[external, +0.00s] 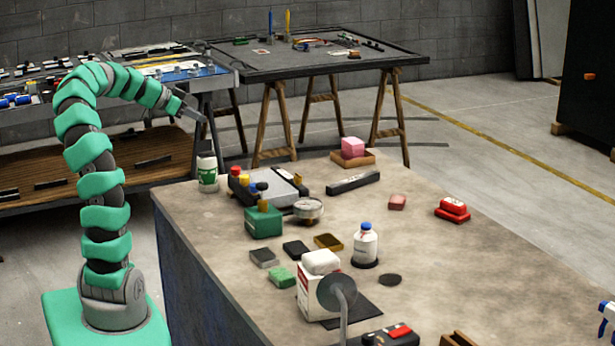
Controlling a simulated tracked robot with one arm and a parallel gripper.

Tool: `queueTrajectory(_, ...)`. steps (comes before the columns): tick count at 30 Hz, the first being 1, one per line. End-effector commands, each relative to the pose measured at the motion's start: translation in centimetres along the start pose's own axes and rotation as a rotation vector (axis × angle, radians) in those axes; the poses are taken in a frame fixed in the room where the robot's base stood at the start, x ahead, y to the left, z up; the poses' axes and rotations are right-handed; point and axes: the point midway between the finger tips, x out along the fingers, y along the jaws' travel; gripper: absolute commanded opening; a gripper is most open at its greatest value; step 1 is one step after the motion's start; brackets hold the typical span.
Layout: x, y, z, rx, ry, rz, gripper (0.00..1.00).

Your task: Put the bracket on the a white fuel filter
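My gripper (192,112) is at the end of my raised, bent arm, high at the left and in front of the back tables. It is small here; no held object shows, and I cannot tell how far its fingers are apart. I cannot pick out the white fuel filter with certainty. A white rounded block (320,262) lies on top of a white carton (311,295) at the near middle of the workbench (450,275). I cannot identify the bracket for sure; a grey disc on a bent rod (338,293) stands in front of the carton. My gripper is far from these.
A white bottle with a blue cap (365,248), a green box (263,222), a round gauge (308,209) and several small blocks crowd the bench's left and middle. A white-green bottle (207,172) stands at its far left corner.

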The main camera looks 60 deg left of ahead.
Motion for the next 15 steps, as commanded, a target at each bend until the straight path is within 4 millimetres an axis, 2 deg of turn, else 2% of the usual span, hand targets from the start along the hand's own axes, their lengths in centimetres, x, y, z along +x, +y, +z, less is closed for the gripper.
queueTrajectory(1, 1.0, 2.4, -2.4, 0.02, -0.02, 0.007, 0.25)
queueTrajectory(7, 2.9, 10.8, -9.9, 0.043, -0.059, -0.019, 0.25)
queueTrajectory(11, 2.9, 16.6, -14.6, 0.055, -0.041, -0.048, 0.25)
queueTrajectory(15, 1.7, 23.3, -19.2, 0.062, 0.009, -0.073, 0.25)
